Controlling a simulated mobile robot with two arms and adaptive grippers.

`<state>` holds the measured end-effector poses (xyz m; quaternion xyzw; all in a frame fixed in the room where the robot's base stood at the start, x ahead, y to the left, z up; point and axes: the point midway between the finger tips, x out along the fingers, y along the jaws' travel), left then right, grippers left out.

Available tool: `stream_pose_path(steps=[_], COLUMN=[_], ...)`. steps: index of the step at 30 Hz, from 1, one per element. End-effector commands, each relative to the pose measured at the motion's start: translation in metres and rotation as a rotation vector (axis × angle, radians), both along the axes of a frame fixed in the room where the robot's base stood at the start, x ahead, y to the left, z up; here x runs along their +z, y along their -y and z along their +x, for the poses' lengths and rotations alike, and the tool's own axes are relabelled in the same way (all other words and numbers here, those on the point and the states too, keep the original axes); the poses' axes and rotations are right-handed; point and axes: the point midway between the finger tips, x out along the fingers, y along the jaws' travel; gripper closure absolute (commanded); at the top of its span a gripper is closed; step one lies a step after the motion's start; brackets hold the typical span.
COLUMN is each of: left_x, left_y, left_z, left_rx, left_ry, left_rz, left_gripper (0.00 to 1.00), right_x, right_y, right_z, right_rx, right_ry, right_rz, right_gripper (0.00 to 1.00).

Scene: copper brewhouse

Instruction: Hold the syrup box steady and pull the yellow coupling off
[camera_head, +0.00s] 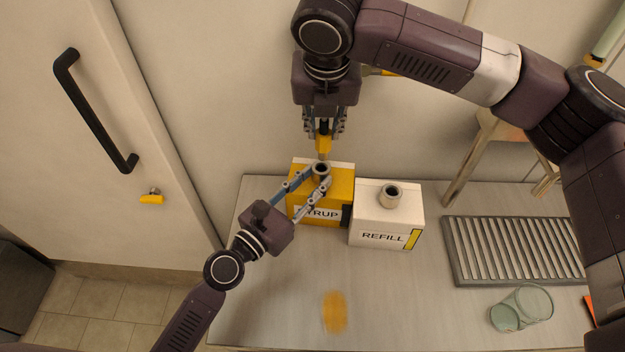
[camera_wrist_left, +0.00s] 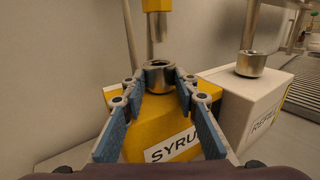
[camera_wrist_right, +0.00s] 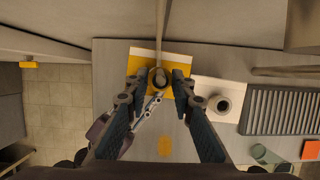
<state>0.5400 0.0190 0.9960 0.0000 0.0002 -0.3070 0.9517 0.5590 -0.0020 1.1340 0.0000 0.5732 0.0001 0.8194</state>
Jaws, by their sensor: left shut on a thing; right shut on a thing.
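My right gripper (camera_head: 324,128) points down above the box, shut on the yellow coupling (camera_head: 324,143). In the left wrist view the coupling (camera_wrist_left: 157,6) and its metal stem hang over the neck, with a visible gap between them. In the right wrist view the fingers partly hide the coupling and box (camera_wrist_right: 148,52).
A white REFILL box (camera_head: 386,228) with a metal neck stands close right of the syrup box. A slatted drain grate (camera_head: 515,250) and a greenish glass (camera_head: 527,305) are farther right.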

Motion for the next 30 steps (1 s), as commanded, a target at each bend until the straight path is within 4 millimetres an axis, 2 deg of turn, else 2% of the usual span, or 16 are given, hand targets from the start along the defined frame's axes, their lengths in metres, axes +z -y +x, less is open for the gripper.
stream_pose_path(steps=[8,9,15,25,30], left_x=[-0.001,-0.001,0.0,-0.001,-0.002], left_y=[0.0,0.0,0.0,-0.003,-0.016], left_z=[0.0,0.0,0.0,-0.003,-0.022], left_rx=[0.0,0.0,0.0,0.0,-0.002], left_ry=[-0.001,-0.001,-0.001,-0.001,-0.003], left_rz=[0.001,0.001,0.001,0.001,0.004], left_gripper=[1.0,0.71,0.52,0.52,0.52], right_x=[0.004,0.004,0.004,0.004,0.004], right_y=[0.0,0.0,0.0,0.0,0.0], right_z=[0.0,0.0,0.0,0.0,0.0], right_rx=[0.0,0.0,0.0,0.0,0.0], right_ry=[0.0,0.0,0.0,0.0,0.0], right_rz=[0.0,0.0,0.0,0.0,0.0], right_gripper=[1.0,1.0,1.0,1.0,1.0])
